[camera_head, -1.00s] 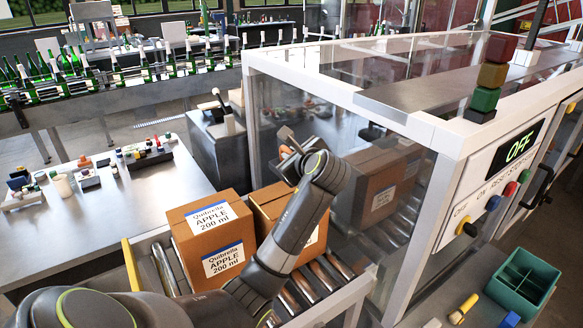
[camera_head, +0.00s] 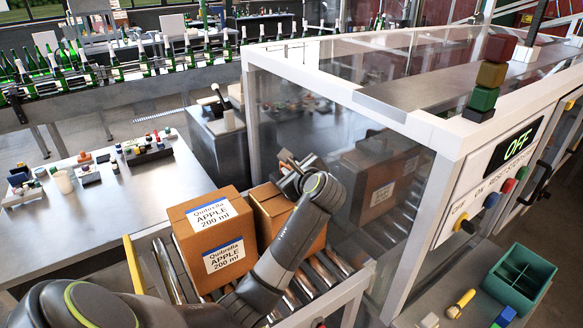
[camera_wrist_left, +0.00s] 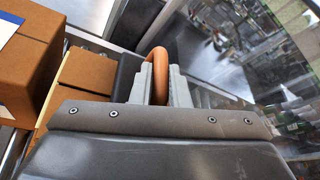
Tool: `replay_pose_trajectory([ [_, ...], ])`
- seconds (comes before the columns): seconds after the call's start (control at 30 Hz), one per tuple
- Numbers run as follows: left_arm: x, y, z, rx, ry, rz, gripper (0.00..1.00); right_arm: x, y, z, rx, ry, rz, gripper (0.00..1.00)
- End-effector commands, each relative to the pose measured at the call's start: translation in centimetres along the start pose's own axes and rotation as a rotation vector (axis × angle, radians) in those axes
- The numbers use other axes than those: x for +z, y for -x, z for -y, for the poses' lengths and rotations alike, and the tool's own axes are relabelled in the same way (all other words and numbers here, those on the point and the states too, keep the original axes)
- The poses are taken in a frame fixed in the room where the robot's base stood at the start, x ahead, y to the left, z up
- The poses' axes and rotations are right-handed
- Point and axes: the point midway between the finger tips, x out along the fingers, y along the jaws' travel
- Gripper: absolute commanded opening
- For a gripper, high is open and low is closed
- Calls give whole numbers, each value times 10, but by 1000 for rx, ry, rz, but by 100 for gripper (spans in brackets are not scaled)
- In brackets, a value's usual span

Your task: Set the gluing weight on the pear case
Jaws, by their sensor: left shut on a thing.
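My left gripper (camera_head: 294,172) is above the far end of the rear cardboard case (camera_head: 266,204). In the left wrist view it is shut on an orange-brown looped handle (camera_wrist_left: 160,66). A dark block (camera_wrist_left: 127,76) beside the handle seems to be the gluing weight's body; its underside is hidden, so I cannot tell whether it touches the case. The front case (camera_head: 212,240) is labelled "Quibrella APPLE 200 ml". My arm covers much of the rear case, and its label is not readable. No pear label is readable. My right gripper is out of view.
Both cases stand on a roller conveyor (camera_head: 321,270) with a yellow guide (camera_head: 132,264) at the left. A clear-walled machine (camera_head: 440,140) stands close on the right, with another case (camera_head: 366,183) behind its panel. A steel table (camera_head: 120,215) stands at the left.

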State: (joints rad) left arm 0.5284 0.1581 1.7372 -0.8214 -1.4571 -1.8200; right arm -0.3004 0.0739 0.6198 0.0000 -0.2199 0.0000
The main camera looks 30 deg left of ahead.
Motion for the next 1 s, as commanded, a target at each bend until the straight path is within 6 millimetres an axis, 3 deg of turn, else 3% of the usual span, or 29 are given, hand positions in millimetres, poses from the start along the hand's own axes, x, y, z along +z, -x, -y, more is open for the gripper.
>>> replay_pose_trajectory([
  [0.27,-2,-1,0,-5,3,4,0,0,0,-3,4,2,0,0],
  [0.3,-4,-1,-2,0,0,0,19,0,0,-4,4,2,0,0],
  [0.47,-4,-1,-2,0,0,0,37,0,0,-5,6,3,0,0],
  [0.87,6,2,4,-3,2,3,37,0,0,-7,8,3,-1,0],
  [1.0,2,23,3,-4,6,-3,37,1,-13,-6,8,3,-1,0],
])
